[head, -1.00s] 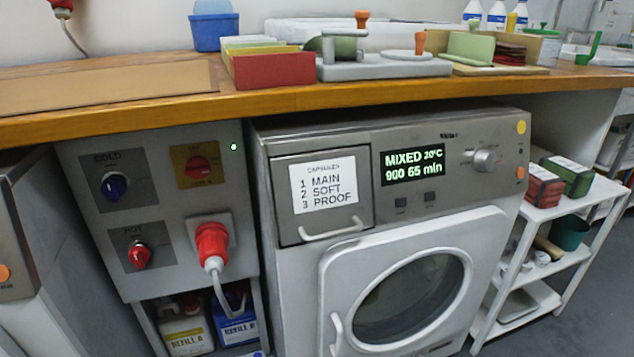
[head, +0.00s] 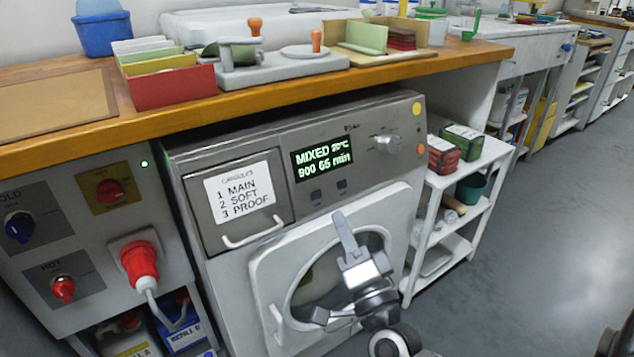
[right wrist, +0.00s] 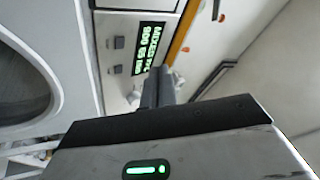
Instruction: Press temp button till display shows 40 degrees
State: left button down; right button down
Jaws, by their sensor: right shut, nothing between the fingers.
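The washing machine's display (head: 321,162) is lit and reads MIXED 20°C, 900, 65 min; it also shows, turned sideways, in the right wrist view (right wrist: 148,47). Two small dark buttons sit below it in the head view, a left one (head: 316,195) and a right one (head: 342,184). Their labels are too small to read. My right gripper (head: 341,220) is shut and empty, in front of the round door and below the right button in the picture. Its fingers also show in the right wrist view (right wrist: 158,78), apart from the buttons. My left gripper is out of view.
A silver knob (head: 387,144) sits right of the display. The capsule drawer (head: 240,193) with its handle is to the left. A wooden counter (head: 290,98) overhangs the machine. A white shelf (head: 470,165) stands to the right, with open floor beyond.

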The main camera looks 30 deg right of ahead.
aim_at(316, 195)
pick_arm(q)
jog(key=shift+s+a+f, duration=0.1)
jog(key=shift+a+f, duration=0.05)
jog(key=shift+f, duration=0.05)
pick_arm(e)
jog(key=d+m+h, duration=0.2)
jog(key=d, duration=0.1)
jog(key=shift+r+h, duration=0.3)
jog(key=shift+h, duration=0.1)
